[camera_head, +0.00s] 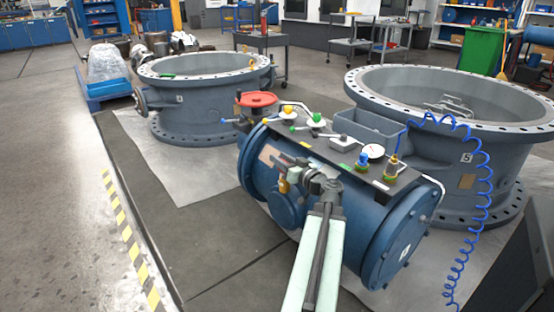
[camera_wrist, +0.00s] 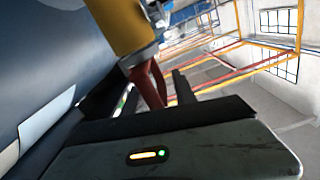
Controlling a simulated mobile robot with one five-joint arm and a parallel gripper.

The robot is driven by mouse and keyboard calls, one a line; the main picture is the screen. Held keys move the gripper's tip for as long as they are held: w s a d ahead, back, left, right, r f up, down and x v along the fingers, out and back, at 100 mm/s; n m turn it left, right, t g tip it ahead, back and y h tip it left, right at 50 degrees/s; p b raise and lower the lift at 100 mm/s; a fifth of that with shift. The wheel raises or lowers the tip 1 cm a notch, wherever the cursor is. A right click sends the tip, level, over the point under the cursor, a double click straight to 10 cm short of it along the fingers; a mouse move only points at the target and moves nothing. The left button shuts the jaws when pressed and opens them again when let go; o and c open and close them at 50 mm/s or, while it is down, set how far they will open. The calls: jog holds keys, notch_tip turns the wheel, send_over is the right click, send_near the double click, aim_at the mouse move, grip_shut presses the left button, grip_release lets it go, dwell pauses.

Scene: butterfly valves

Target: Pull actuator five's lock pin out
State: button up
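Actuator five is the blue horizontal cylinder (camera_head: 372,232) in front of the large grey valve marked 5 (camera_head: 480,165). My gripper (camera_head: 307,172) is at the cylinder's near side, left of its middle. A small brass-coloured fitting (camera_head: 283,185) shows just left of it. In the wrist view a yellow-gold cylindrical piece (camera_wrist: 122,25) fills the top, with a red forked piece (camera_wrist: 147,84) below it. My gripper's dark fingers (camera_wrist: 152,96) stand on either side of the red piece, with a gap visible at right. I cannot make out the lock pin for certain.
A coiled blue hose (camera_head: 487,180) hangs at right. Another grey valve (camera_head: 195,120) stands behind left. The floor at left is clear.

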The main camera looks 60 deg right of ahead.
jog(key=shift+w+a, duration=0.1)
grip_shut()
jog(key=shift+a+f, duration=0.1)
dwell(1.1)
